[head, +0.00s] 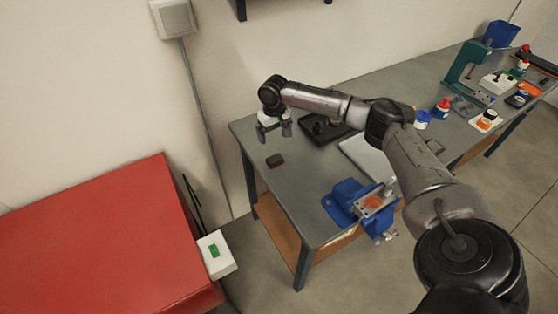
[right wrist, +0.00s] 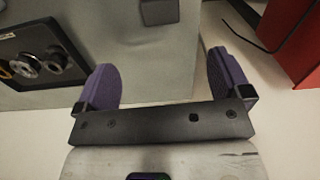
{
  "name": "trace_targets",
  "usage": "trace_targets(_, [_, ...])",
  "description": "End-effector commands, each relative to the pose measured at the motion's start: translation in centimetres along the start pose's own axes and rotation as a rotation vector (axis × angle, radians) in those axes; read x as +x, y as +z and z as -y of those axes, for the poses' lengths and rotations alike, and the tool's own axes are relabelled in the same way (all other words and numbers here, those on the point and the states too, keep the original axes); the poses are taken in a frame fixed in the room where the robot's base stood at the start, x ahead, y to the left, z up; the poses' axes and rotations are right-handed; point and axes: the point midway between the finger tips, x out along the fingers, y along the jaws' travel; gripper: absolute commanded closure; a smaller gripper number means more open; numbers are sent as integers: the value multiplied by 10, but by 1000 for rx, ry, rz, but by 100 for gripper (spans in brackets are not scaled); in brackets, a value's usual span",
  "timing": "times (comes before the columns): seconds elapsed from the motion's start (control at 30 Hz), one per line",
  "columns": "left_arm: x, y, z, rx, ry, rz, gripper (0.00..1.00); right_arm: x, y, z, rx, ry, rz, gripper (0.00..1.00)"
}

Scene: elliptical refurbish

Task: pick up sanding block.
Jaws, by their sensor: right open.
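The sanding block appears to be the small dark block (head: 275,160) lying flat on the near left part of the grey workbench (head: 300,180). In the right wrist view the dark block (right wrist: 159,11) shows at the top edge, partly cut off, ahead of the gap between the fingers. My right gripper (head: 274,134) is open and empty, above the bench and a little behind the block in the head view. Its two purple-padded fingers (right wrist: 162,85) stand wide apart in the right wrist view, with nothing between them. My left gripper is not in view.
A black tray (head: 322,129) with metal rings (right wrist: 38,65) lies beside the gripper. A blue vise (head: 347,199) is at the bench's front edge. Bottles and a green press (head: 462,68) stand farther right. A red surface (head: 100,235) is at left. Bare bench surrounds the block.

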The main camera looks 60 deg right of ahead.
Motion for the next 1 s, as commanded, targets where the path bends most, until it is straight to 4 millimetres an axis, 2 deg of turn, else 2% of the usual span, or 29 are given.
trace_targets(0.17, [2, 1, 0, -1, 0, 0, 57, 14, 0, 0, 54, 2, -1, 4])
trace_targets(0.5, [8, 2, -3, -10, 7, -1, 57, 70, 0, 0, 53, 3, -2, 4])
trace_targets(0.87, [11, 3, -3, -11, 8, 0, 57, 92, 0, 0, 53, 4, -3, 4])
trace_targets(1.0, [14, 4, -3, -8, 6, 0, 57, 110, 0, 0, 52, 4, -2, 4])
